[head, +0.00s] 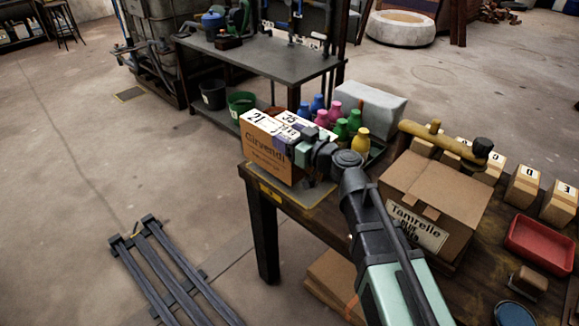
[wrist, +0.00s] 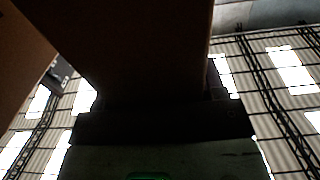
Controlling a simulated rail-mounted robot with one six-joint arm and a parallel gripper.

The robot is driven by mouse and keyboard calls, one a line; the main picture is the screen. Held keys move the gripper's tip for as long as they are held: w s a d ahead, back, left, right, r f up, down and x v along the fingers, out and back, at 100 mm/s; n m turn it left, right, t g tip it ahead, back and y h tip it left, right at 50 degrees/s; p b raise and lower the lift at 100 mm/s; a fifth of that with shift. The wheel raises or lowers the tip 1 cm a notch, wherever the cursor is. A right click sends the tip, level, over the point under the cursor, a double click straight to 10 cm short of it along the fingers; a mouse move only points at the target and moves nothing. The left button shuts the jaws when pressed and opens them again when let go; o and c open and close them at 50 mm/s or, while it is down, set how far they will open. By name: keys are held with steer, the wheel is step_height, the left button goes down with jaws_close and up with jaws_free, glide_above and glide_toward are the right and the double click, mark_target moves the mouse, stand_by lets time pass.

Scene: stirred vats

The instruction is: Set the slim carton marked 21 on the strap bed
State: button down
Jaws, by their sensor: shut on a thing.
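The slim carton marked 21 (head: 265,152) is brown with a white top and stands upright at the table's near left corner. My gripper (head: 293,150) reaches it from the right and is shut on it. In the wrist view a dark brown carton face (wrist: 150,45) rises between the jaws (wrist: 155,100). I cannot tell whether the carton touches the table. A carton marked 35 (head: 291,118) is close behind it, partly hidden. A dark frame of long parallel bars (head: 165,262), apparently the strap bed, lies on the floor at lower left.
Coloured bottles (head: 341,130) and a grey block (head: 370,101) are behind the cartons. The floor between table and bar frame is clear.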

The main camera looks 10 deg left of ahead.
step_height(320, 180, down, 4)
steer(key=b, duration=0.4)
steer(key=shift+f, duration=0.25)
steer(key=shift+r, duration=0.3)
steer(key=shift+f, duration=0.2)
steer(key=shift+c, duration=1)
jaws_free()
steer(key=shift+r, duration=0.1)
steer(key=shift+r, duration=0.25)
steer(key=v, duration=0.7)
steer(key=shift+s+d, duration=0.15)
steer(key=shift+d, duration=0.1)
steer(key=shift+o, duration=0.4)
steer(key=shift+f, duration=0.15)
